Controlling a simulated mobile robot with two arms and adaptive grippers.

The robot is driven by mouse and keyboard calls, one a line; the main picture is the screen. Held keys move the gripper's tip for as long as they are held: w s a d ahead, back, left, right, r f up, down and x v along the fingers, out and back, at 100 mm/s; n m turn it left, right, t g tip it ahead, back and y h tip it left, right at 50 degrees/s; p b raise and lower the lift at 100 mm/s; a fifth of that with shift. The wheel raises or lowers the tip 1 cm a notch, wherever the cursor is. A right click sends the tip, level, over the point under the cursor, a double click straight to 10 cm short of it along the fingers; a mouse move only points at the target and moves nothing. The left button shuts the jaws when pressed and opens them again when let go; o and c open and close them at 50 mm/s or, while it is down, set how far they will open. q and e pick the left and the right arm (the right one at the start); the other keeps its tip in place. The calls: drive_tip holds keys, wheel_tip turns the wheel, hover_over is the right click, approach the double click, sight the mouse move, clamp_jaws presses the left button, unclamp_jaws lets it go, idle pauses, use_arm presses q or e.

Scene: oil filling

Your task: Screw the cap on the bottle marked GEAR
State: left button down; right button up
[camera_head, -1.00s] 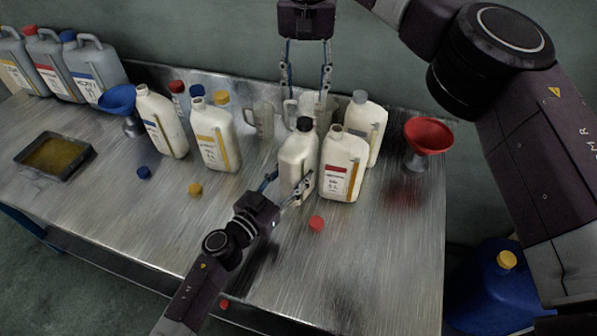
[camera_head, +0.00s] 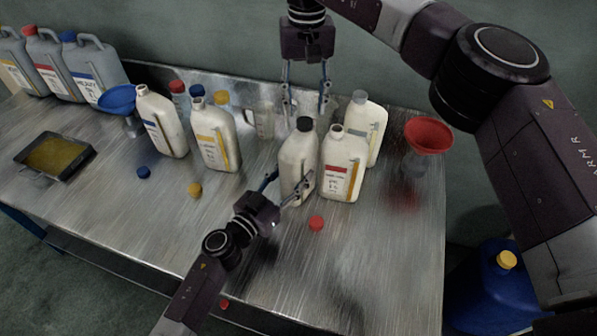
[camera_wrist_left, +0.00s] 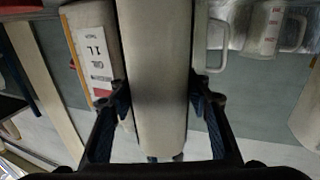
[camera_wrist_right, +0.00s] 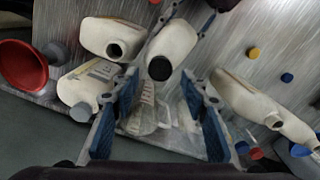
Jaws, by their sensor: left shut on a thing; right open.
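A white bottle (camera_head: 293,165) with a black cap (camera_head: 304,124) on its top stands upright on the table. My left gripper (camera_head: 291,190) is shut around its lower body; in the left wrist view the bottle (camera_wrist_left: 155,80) fills the space between the fingers. My right gripper (camera_head: 305,108) is open and points down, behind and above the black cap. In the right wrist view the cap (camera_wrist_right: 159,68) shows between the fingertips, apart from both. The held bottle's label is hidden, so I cannot read GEAR on it.
A red-labelled uncapped bottle (camera_head: 344,165) stands close right of the held one, with a grey-capped bottle (camera_head: 372,125) behind. A red funnel (camera_head: 428,134) is farther right. A loose red cap (camera_head: 316,223) lies in front. A clear jug (camera_head: 262,120) stands behind left.

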sight(305, 121)
drive_tip(key=shift+f, duration=2)
drive_tip(key=shift+c, duration=0.2)
